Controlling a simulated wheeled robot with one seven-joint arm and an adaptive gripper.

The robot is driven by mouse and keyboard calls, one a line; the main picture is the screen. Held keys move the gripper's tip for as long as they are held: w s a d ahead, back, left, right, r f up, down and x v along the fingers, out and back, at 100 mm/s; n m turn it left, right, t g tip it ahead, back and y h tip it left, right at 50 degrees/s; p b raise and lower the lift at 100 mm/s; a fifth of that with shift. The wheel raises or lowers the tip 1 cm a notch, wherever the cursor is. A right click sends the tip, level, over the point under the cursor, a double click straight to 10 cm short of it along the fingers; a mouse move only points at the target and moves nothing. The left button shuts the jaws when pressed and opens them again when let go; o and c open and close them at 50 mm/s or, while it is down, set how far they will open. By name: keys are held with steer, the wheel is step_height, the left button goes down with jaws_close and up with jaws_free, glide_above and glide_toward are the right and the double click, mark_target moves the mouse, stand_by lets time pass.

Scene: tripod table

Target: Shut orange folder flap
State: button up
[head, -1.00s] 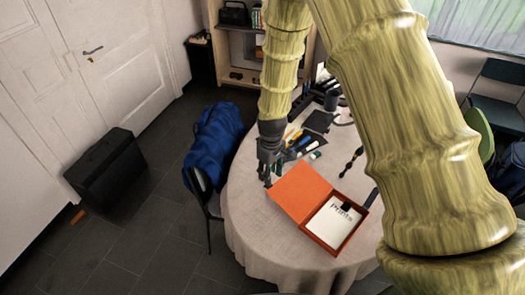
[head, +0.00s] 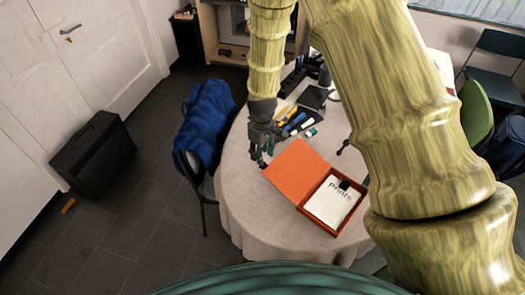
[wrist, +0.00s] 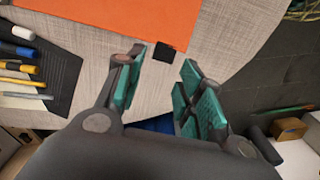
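The orange folder is a box-like case lying open on the table. Its flap (head: 294,171) is laid out to the left, and its tray (head: 318,222) on the right holds a white sheet marked "prints" (head: 334,200). In the wrist view the orange flap (wrist: 100,22) shows at the top left, with a small black tab (wrist: 165,52) at its edge. My gripper (head: 262,160) is at the flap's far left corner in the head view. In the wrist view my gripper (wrist: 160,88) has its teal pads apart with nothing between them. I cannot tell whether it touches the flap.
Pens and markers (head: 297,121) lie on a dark mat behind the folder. A chair with a blue jacket (head: 206,125) stands left of the round table (head: 240,205). A black case (head: 93,153) stands on the floor. The cloth in front of the folder is clear.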

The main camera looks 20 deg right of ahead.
steer(key=shift+s+f, duration=0.45)
steer(key=shift+s+f+b, duration=0.1)
steer(key=shift+f+b, duration=0.15)
steer(key=shift+b, duration=0.15)
steer(key=shift+w+f, duration=0.3)
steer(key=shift+f, duration=0.55)
steer(key=shift+f+b, duration=0.3)
steer(key=shift+b, duration=0.1)
steer(key=shift+s+f, duration=0.1)
steer(key=shift+f, duration=0.05)
steer(key=shift+f, duration=0.1)
steer(key=shift+c, duration=1)
steer(key=shift+c, duration=0.6)
